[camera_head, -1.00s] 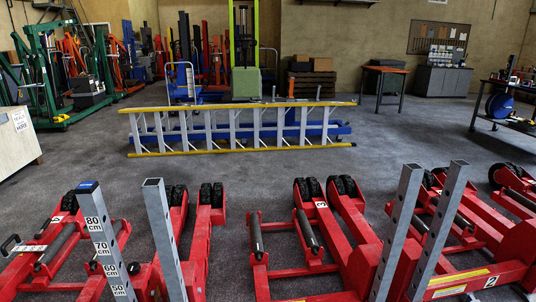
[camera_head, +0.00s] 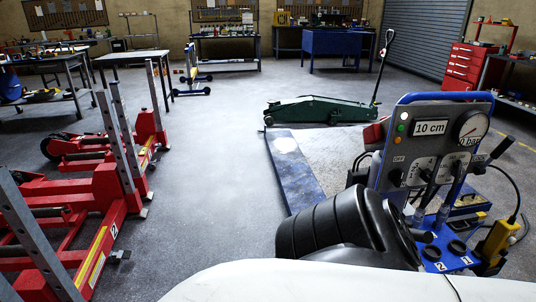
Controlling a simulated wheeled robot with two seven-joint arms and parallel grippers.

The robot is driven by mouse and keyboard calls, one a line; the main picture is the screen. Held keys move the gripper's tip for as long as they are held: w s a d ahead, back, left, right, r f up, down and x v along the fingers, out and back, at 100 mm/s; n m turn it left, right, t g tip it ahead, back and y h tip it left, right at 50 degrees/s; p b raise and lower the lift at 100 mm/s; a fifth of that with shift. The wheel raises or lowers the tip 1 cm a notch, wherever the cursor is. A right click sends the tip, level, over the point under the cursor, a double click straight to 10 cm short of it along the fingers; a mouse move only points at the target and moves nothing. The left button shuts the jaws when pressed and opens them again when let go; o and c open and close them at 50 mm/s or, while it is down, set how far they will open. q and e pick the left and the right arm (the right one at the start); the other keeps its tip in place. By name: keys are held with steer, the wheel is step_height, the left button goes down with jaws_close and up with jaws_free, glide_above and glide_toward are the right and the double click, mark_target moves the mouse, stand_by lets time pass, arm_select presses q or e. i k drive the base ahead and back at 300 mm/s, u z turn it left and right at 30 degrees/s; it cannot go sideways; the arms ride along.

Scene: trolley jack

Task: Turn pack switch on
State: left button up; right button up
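The control pack (camera_head: 412,108) stands at the right, with a grey sloping panel and a blue tube frame. Its panel carries a black knob (camera_head: 396,177) below an "OFF" label. Two more dark controls sit to the right of this knob. An orange lamp and a green lamp (camera_head: 402,128) are at the upper left of the panel. A display (camera_head: 431,127) reads "10 cm", and a round gauge (camera_head: 472,127) is beside it. The knob's exact setting is too small to tell.
A dark ribbed form covers part of the pack's lower left. Red lifting columns (camera_head: 104,190) stand at the left. A green trolley jack (camera_head: 320,110) lies behind a blue-edged floor frame (camera_head: 290,165). Clear floor lies between columns and frame. Cables (camera_head: 517,195) hang at the right.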

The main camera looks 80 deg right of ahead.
mark_target(396, 175)
steer(key=z, duration=2.45)
